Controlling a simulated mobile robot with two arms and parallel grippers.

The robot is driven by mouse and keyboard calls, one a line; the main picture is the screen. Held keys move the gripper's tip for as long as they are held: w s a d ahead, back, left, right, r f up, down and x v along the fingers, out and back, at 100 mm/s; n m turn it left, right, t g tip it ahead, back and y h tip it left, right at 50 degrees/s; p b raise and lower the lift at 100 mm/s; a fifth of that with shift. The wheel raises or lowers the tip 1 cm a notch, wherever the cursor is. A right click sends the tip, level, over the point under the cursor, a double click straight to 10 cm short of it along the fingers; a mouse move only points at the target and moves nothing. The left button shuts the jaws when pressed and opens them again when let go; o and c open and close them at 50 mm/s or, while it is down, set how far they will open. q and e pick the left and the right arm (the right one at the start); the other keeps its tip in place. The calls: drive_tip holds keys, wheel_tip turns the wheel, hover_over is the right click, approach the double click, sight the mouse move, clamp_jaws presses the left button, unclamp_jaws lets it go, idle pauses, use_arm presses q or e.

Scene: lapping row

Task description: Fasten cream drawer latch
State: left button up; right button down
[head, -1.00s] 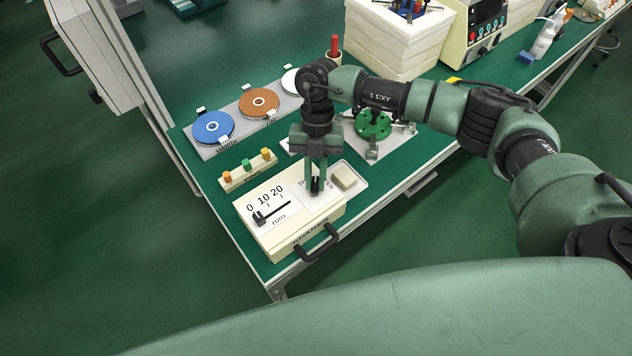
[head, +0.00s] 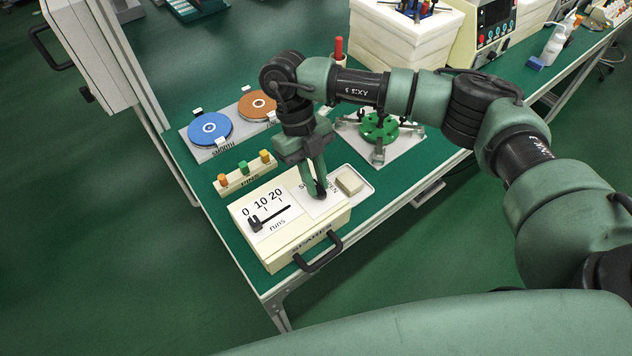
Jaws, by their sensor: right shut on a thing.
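The cream drawer box (head: 272,250) sits at the near corner of the green bench, with a black bar handle (head: 318,251) on its front. On its top are a white scale marked 0, 10, 20 with a black slider (head: 256,222) near the 0 end, and a white labelled plate (head: 318,207). My right gripper (head: 319,190) reaches down over this plate, tilted, shut on a small dark knob (head: 321,193) that looks like the latch. The fingers hide most of the knob and part of the label. My left gripper is not in view.
A tray with a pale block (head: 349,181) lies right beside the gripper. Behind are a rack of coloured pegs (head: 245,170), blue (head: 210,129) and brown (head: 257,105) discs, and a green wheel fixture (head: 379,128). The bench edge runs close past the box.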

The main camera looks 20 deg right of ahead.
drive_tip(key=shift+r, duration=0.1)
drive_tip(key=shift+w, duration=0.1)
idle(0.3)
drive_tip(key=c, duration=1.4)
unclamp_jaws()
drive_tip(key=shift+o, duration=0.2)
drive_tip(key=b+v, duration=0.1)
drive_tip(key=v, duration=0.6)
drive_tip(key=shift+r+b, duration=0.35)
drive_tip(key=shift+b, duration=0.05)
drive_tip(key=shift+a, duration=0.15)
